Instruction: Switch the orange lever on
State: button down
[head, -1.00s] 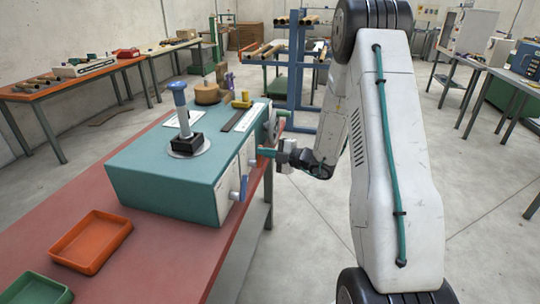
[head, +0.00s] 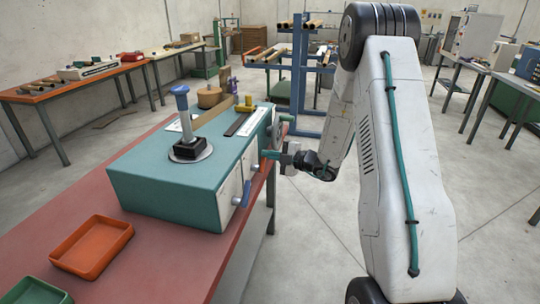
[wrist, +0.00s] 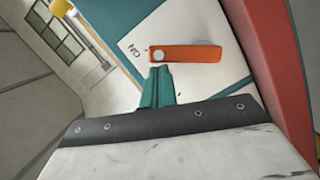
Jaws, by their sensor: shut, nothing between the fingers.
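The orange lever (wrist: 190,54) is on the pale front panel of the teal machine (head: 150,190). In the wrist view it extends right from a white round pivot, towards the red bench top. The "ON" mark (wrist: 133,50) is left of the pivot, on the side opposite the lever's free end. My gripper (wrist: 160,72) has its teal fingers shut and empty, with tips just below the pivot in the picture. I cannot tell whether they touch it. In the head view my gripper (head: 266,154) is beside the panel, and the lever is barely visible.
A blue lever (head: 245,193) sits on the same panel, nearer the camera. The red bench top (head: 150,250) holds an orange tray (head: 92,245) and a green tray (head: 38,291). A blue rack (head: 299,80) stands behind. Open floor lies right of the bench.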

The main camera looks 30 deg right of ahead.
jog(key=s+d+r, duration=0.3)
jog(key=s, duration=0.7)
jog(key=shift+s+r, duration=0.3)
jog(key=shift+r, duration=0.05)
dwell(0.3)
